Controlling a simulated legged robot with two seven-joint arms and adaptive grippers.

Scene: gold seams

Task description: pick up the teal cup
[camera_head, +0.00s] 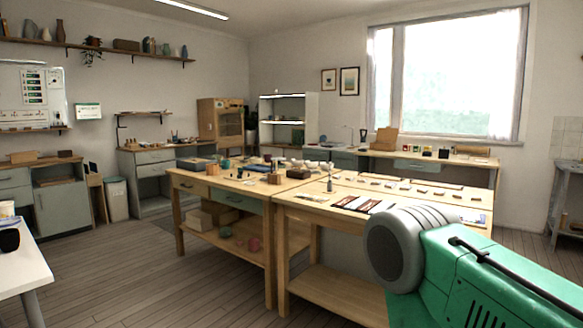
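A small teal, rounded thing that looks like a cup (225,163) stands on the back left part of the wooden workbench (205,185). It is too small to see its handle or opening. A green rounded thing (226,232) sits on the bench's lower shelf, and I cannot tell if it is a cup. Neither gripper is in view. A green and grey part of my own arm fills the lower right and hides part of the right bench.
Several small items crowd the left bench top. A second wooden bench (340,282) adjoins it on the right, with flat pieces on top. A white table (25,268) stands at the left edge. The wooden floor (130,280) between is clear.

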